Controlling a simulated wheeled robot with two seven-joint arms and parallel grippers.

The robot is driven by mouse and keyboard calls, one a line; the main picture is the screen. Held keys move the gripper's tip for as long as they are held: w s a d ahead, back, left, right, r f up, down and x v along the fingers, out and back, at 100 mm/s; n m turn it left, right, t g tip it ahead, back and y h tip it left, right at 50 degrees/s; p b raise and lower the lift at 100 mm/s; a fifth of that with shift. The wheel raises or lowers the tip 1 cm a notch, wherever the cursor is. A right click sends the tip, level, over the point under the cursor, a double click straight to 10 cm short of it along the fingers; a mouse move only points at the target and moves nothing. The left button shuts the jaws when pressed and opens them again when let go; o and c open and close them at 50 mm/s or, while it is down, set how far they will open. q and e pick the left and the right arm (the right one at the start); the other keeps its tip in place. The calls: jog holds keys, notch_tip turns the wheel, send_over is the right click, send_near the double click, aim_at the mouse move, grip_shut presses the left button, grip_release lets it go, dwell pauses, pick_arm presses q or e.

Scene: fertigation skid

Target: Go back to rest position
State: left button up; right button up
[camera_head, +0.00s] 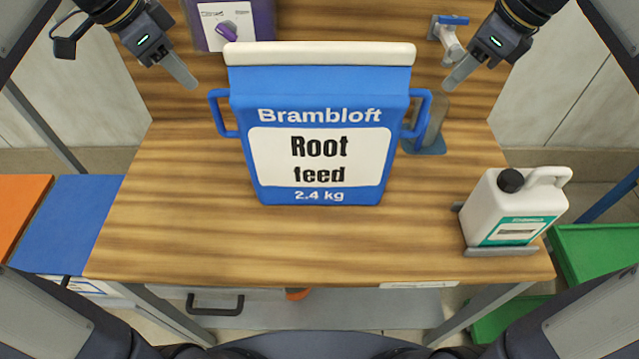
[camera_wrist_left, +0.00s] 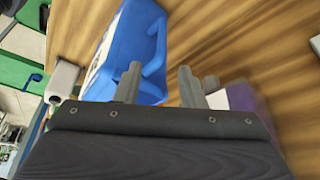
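My left gripper (camera_head: 182,72) is at the upper left of the head view, beyond the blue Root feed tub and apart from it. In the left wrist view my left gripper (camera_wrist_left: 158,85) has its two fingers spread, with nothing between them. My right gripper (camera_head: 461,72) is at the upper right of the head view, to the right of the tub and apart from it. One finger shows, and I cannot tell its opening. The blue tub (camera_head: 318,196) stands on the wooden bench with its white lid on. It also shows in the left wrist view (camera_wrist_left: 128,40).
A white jug (camera_head: 512,205) sits in a grey holder at the bench's right. A valve-like fitting (camera_head: 449,40) is at the back right. The front of the wooden bench (camera_head: 250,245) is clear.

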pick_arm(q)
jog(key=shift+s, duration=0.1)
pick_arm(e)
jog(key=shift+s, duration=0.1)
